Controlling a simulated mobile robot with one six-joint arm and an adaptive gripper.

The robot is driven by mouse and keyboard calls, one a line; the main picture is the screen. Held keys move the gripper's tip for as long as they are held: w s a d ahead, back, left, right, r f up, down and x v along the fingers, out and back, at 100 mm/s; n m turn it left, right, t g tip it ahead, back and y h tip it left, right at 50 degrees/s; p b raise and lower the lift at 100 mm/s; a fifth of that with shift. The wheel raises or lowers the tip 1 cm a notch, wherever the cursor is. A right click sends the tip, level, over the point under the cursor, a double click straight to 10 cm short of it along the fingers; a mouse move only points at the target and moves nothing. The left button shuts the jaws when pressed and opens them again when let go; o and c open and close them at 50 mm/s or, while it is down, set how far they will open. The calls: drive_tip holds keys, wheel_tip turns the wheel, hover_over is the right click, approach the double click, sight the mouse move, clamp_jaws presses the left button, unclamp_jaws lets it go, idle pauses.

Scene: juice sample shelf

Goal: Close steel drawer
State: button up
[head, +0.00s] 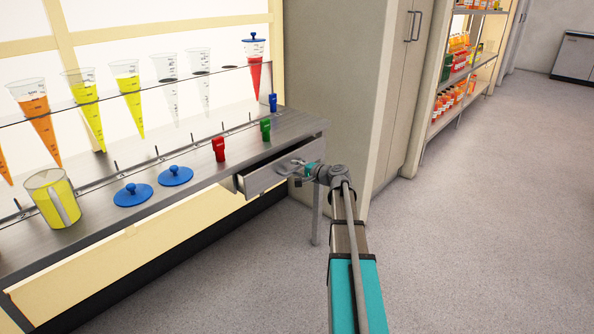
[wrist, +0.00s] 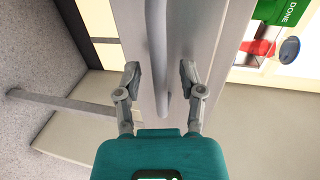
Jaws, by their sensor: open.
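The steel drawer (head: 272,174) is pulled partly out under the right end of the steel bench, and its inside shows. In the wrist view its grey front (wrist: 205,40) fills the upper middle, with a long bar handle (wrist: 157,45) on it. My gripper (head: 300,174) is at the drawer front. In the wrist view my gripper (wrist: 158,70) is open, with one finger on each side of the handle. Gaps show between the handle and both fingers. The depth between the fingertips and the drawer front is hard to tell.
The bench top (head: 240,150) holds a red stopper (head: 219,149), a green stopper (head: 265,130), blue lids (head: 133,195) and a yellow jug (head: 53,199). The floor at right is clear.

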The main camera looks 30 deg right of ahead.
drive_tip(key=shift+c, duration=0.2)
clamp_jaws()
drive_tip(key=shift+d, duration=0.1)
